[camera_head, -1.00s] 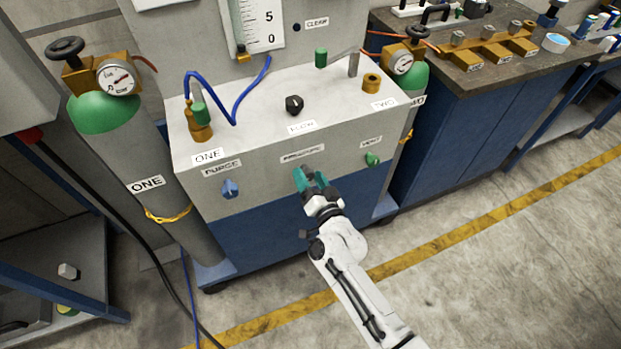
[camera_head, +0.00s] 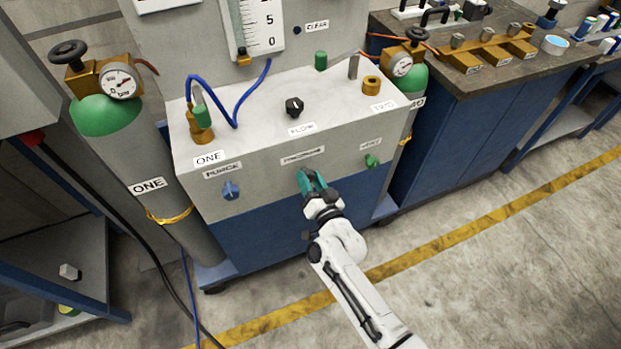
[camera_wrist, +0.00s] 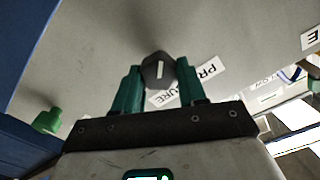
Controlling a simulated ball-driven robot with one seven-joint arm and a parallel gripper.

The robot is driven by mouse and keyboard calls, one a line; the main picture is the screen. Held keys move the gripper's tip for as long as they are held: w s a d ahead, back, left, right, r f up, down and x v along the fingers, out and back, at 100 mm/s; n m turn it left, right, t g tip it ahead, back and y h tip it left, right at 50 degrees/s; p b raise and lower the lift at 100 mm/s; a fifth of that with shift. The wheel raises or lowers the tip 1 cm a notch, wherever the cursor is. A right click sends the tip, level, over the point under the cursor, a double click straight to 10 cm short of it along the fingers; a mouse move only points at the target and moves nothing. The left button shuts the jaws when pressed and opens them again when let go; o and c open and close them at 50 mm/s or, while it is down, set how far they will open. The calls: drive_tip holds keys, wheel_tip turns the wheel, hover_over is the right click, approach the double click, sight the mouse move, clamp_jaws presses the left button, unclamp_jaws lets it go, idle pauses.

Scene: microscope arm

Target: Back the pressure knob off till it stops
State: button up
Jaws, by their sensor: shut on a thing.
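The pressure knob (camera_wrist: 157,70) is a dark, faceted knob with a pale mark line, on the grey front panel under the PRESSURE label (camera_head: 302,156). In the wrist view it sits between the two teal fingertips of my gripper (camera_wrist: 158,78), which are shut on its sides. In the head view my gripper (camera_head: 312,181) hides the knob. The label also shows in the wrist view (camera_wrist: 208,70), slanted and partly covered by a finger.
A blue purge knob (camera_head: 231,190) is left of my gripper and a green vent knob (camera_head: 371,160) is right. A black flow knob (camera_head: 294,106) is on the top. Gas cylinders (camera_head: 150,205) flank the cabinet. The floor in front is clear.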

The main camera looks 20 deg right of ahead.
drive_tip(key=o, duration=1.1)
drive_tip(key=s+p, duration=0.1)
drive_tip(key=s, duration=1)
